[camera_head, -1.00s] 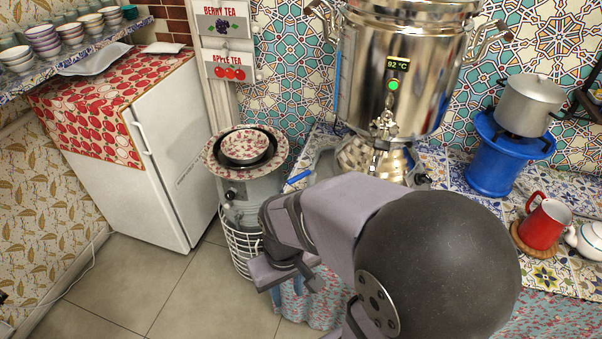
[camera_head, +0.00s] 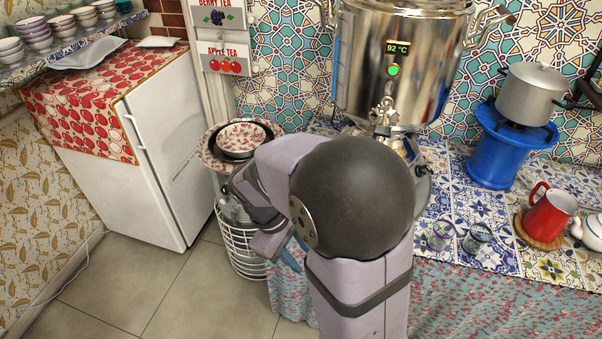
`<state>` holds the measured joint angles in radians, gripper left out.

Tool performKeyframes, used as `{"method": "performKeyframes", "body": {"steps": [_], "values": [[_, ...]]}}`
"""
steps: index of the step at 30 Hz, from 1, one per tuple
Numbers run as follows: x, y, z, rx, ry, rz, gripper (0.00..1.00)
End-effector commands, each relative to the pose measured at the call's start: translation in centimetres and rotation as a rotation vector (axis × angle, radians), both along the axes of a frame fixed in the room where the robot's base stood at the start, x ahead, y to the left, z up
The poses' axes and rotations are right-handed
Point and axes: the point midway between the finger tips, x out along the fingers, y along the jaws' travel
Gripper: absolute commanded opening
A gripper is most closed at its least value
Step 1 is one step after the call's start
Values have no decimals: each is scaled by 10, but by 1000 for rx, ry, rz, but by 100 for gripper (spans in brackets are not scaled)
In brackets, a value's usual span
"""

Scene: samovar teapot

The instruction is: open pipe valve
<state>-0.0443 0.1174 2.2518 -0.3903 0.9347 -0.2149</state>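No pipe valve can be made out now; my arm covers the area left of the samovar's base. The steel samovar (camera_head: 400,70) stands on the tiled counter, with a tap (camera_head: 384,115) low on its front. Its display reads 92 °C above a lit green button (camera_head: 393,70). My gripper (camera_head: 268,246) hangs left of the counter, below my forearm and beside the white wire basket (camera_head: 240,250). Its fingers are small and partly hidden, so I cannot tell whether it is open or holds anything.
A grey pot (camera_head: 530,95) sits on a blue stove (camera_head: 498,150) at the right. A red mug (camera_head: 549,215) and two small glasses (camera_head: 441,235) (camera_head: 478,238) stand on the counter. A white fridge (camera_head: 150,160) stands left. The floor between is clear.

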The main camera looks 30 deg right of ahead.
Motion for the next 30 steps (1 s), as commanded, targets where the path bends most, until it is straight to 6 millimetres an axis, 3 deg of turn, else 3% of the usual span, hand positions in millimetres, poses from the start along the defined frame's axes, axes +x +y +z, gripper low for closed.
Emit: {"method": "performKeyframes", "body": {"steps": [1,2,9,15,20,30], "values": [[21,-15,-19,-75,50,107,31],[32,-25,-22,-125,81,172,31],[144,-90,-24,-572,345,597,31],[225,-103,-5,-928,546,769,31],[259,-92,1,-1111,660,820,31],[263,-83,-17,-1164,741,869,31]]}}
